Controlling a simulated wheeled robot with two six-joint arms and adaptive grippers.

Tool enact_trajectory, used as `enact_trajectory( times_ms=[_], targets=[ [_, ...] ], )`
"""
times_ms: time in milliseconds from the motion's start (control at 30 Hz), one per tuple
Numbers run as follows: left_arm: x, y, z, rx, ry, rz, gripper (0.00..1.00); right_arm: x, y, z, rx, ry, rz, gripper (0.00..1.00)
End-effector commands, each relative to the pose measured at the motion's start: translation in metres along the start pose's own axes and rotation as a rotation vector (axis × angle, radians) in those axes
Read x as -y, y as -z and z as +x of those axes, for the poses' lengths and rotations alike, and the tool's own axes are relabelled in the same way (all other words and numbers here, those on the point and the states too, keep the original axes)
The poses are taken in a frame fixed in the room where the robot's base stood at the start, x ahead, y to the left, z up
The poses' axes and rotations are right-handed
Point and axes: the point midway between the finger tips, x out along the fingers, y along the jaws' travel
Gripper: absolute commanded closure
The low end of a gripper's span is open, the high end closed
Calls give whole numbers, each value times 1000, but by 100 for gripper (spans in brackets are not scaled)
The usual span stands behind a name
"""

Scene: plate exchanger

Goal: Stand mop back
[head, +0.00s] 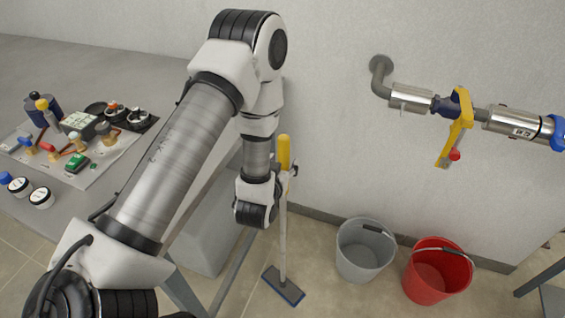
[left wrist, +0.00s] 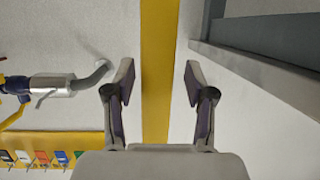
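The mop stands nearly upright by the wall, right of the table. In the head view its yellow grip (head: 284,152) is at the top, its pale pole (head: 283,235) runs down, and its blue-edged head (head: 284,285) is on the floor. My left gripper (left wrist: 158,95) is open, with a finger on each side of a yellow upright band (left wrist: 157,60), apparently the mop grip. Gaps show on both sides of the band. In the head view my left wrist hides most of this gripper; a small dark part shows beside the grip. My right gripper is out of view.
A grey bucket (head: 363,262) and a red bucket (head: 437,285) stand on the floor to the right. A pipe with a yellow-handled valve (head: 456,120) is on the wall. The table (head: 45,75) at the left carries a board of parts (head: 100,160).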

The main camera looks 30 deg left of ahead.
Motion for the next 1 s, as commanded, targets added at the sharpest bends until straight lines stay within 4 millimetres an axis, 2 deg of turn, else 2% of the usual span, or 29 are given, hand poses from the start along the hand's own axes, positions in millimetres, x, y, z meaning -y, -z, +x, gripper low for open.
enact_trajectory(
  times_ms=[267,367,500,533,600,700,833,933,1000],
  targets=[
    [0,0,-7,2,-1,1,45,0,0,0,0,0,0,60],
    [-1,-1,-24,3,-2,2,45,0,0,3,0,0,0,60],
    [-1,-1,-63,4,-3,5,45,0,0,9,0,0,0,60],
    [0,9,-70,5,-1,6,45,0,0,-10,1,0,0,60],
    [0,13,-81,8,1,6,45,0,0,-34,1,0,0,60],
    [0,12,-95,7,-1,4,45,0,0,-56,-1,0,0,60],
    [0,8,-112,5,0,3,45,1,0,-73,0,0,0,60],
    [0,5,-120,4,0,1,45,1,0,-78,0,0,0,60],
    [1,-5,-121,38,2,2,45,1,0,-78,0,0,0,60]
  ],
)
